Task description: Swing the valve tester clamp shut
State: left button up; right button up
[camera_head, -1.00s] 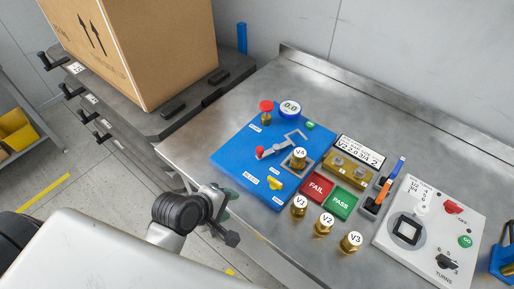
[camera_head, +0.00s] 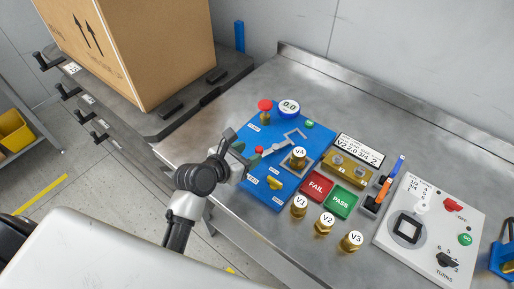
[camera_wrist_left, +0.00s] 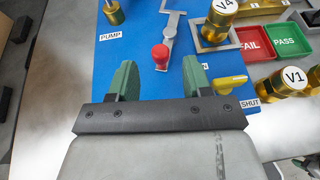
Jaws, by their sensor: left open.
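The valve tester is a blue panel (camera_head: 312,140) on the metal bench. Its clamp (camera_head: 277,147) is a grey lever with a red knob (camera_head: 259,150); it lies at an angle beside the valve marked V4 (camera_head: 299,158), which sits in a square seat. In the left wrist view the red knob (camera_wrist_left: 160,55) stands just ahead of the gap between my green fingertips. My left gripper (camera_head: 243,155) is open and empty, over the panel's left edge, close to the knob. In the wrist view the left gripper (camera_wrist_left: 158,78) shows nothing between its fingers.
Valves V1 (camera_head: 299,205), V2 (camera_head: 325,222) and V3 (camera_head: 351,240) stand in front of the red FAIL (camera_head: 316,187) and green PASS (camera_head: 341,202) trays. A yellow lever (camera_head: 274,183) and red-topped pump (camera_head: 265,108) are on the panel. A cardboard box (camera_head: 150,50) stands at back left.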

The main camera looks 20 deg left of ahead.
aim_at(258, 149)
pick_arm(q)
jog(key=shift+x, duration=2.25)
jog(key=shift+c, duration=0.3)
grip_shut()
